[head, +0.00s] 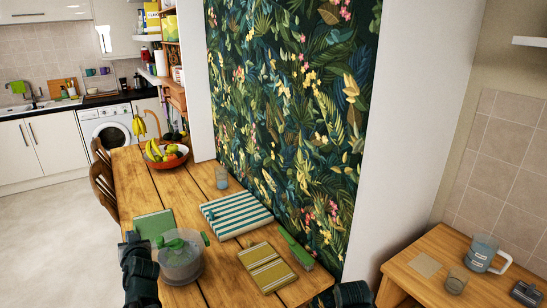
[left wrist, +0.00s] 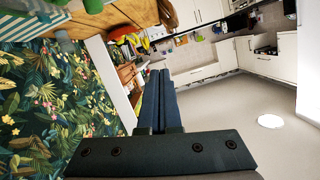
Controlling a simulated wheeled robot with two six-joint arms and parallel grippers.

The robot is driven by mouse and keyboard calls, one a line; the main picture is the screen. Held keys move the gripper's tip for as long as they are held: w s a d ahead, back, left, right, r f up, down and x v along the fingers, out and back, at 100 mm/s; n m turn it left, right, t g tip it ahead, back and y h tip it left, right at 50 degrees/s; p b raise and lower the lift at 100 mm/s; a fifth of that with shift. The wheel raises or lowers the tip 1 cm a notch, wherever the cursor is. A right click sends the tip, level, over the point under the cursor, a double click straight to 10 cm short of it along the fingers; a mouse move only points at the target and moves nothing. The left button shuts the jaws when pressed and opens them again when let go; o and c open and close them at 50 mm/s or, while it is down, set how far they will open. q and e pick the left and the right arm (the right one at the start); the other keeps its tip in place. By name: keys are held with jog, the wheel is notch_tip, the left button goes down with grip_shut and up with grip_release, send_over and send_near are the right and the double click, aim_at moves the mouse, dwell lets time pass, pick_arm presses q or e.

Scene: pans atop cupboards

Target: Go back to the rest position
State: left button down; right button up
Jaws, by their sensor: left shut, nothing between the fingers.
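My left gripper (head: 132,240) shows dark in the lower left of the head view, upright in front of the wooden table's near left edge. In the left wrist view its two fingers (left wrist: 160,74) lie together, shut, with nothing between them. They point toward the kitchen side of the room, over open floor. Of my right arm only a dark part shows at the bottom edge of the head view; its fingers are not seen.
A smaller table (head: 425,285) stands right. Pale floor (head: 50,235) is clear at left.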

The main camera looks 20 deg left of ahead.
pick_arm(q)
jog(key=w+d+f+m+g+h, duration=0.15)
jog(key=d+f, duration=0.25)
jog(key=d, duration=0.4)
jog(key=w+d+f+m+g+h, duration=0.1)
jog(key=w+d+f+h, duration=0.2)
jog(key=d, duration=0.6)
jog(key=w+d+f+m+g+h, duration=0.15)
jog(key=d+f, duration=0.25)
jog(key=d, duration=0.4)
jog(key=s+d+f+m+g+h, duration=0.1)
jog(key=s+d, duration=0.3)
jog(key=d, duration=0.5)
jog(key=s+d+f+m+g+h, duration=0.2)
jog(key=s+d+m+g, duration=0.1)
jog(key=d, duration=0.6)
jog(key=s+d+f+m+g+h, duration=0.1)
jog(key=s+d+f+m, duration=0.1)
jog(key=s+d, duration=0.4)
jog(key=d+m, duration=0.1)
jog(key=d, duration=0.3)
jog(key=shift+f+g+h, duration=0.3)
jog(key=shift+f+g, duration=0.05)
jog(key=shift+g, duration=0.05)
